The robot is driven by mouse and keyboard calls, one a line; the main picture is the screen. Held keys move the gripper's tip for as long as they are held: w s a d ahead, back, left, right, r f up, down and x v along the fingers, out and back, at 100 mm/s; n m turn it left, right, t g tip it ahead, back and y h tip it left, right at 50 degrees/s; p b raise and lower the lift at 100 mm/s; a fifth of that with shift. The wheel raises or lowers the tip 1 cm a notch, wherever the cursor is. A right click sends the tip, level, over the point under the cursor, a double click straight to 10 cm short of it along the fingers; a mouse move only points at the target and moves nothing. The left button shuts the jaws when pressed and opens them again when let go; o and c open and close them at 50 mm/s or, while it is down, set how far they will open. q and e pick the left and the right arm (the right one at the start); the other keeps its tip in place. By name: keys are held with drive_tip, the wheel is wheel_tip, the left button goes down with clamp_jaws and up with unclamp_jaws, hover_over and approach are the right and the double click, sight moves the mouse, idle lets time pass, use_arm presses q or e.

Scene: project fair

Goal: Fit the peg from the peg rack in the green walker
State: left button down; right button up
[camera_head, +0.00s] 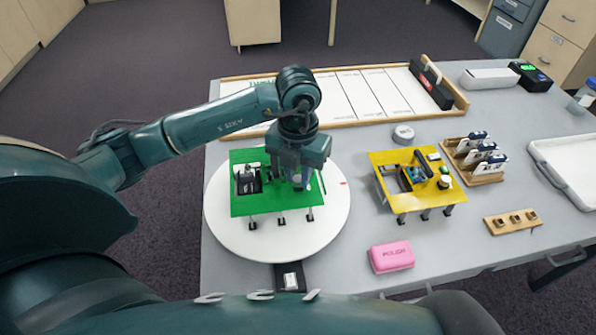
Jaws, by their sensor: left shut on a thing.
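The green walker (240,206), a green plate on several short dark legs, stands on a white round turntable (225,235). My left gripper (299,184) points down over the right part of the green plate. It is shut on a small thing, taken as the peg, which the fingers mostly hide. I cannot tell whether the peg touches the plate or is in a hole. A small wooden rack (497,226) with several dark square spots, apparently the peg rack, lies at the right of the table. My right gripper is not in view.
A yellow walker (403,203) stands right of the turntable. A pink case (391,257) lies in front of it. A wooden holder (487,179) with upright modules, a white tray (572,166) and a wood-framed board (348,95) are farther off.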

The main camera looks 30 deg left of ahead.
use_arm(q)
drive_tip(key=c, duration=1.2)
unclamp_jaws()
drive_tip(key=shift+r, duration=0.1)
drive_tip(key=shift+r+p, duration=1.1)
drive_tip(key=shift+r, duration=0.35)
drive_tip(key=shift+r+p, duration=1.5)
drive_tip(key=shift+r, duration=0.75)
